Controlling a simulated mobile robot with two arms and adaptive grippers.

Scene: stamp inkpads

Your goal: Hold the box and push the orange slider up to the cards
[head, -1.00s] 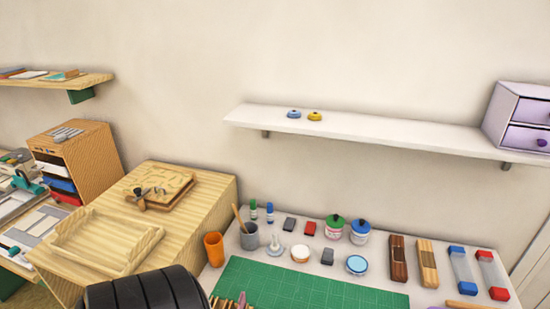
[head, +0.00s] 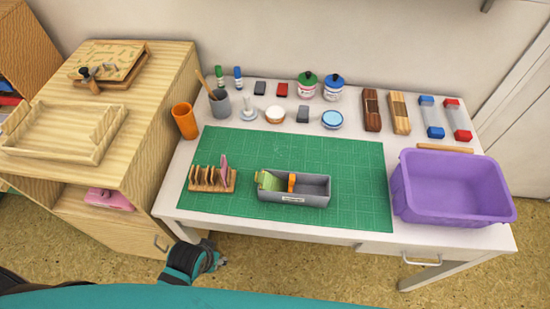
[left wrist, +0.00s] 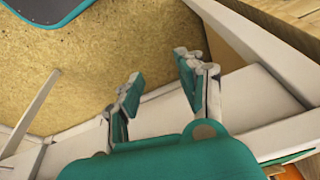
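My left gripper (head: 218,262) is low in front of the table's front left edge, away from the box. In the left wrist view its two fingers (left wrist: 157,85) are apart with nothing between them. My right gripper is not in view.
A wooden rack (head: 212,185) with upright pieces stands left of the box. A purple bin (head: 455,185) stands on the right of the table. Cups, jars, inkpads and stamps line the back. The green mat (head: 350,160) is bare behind and right of the box.

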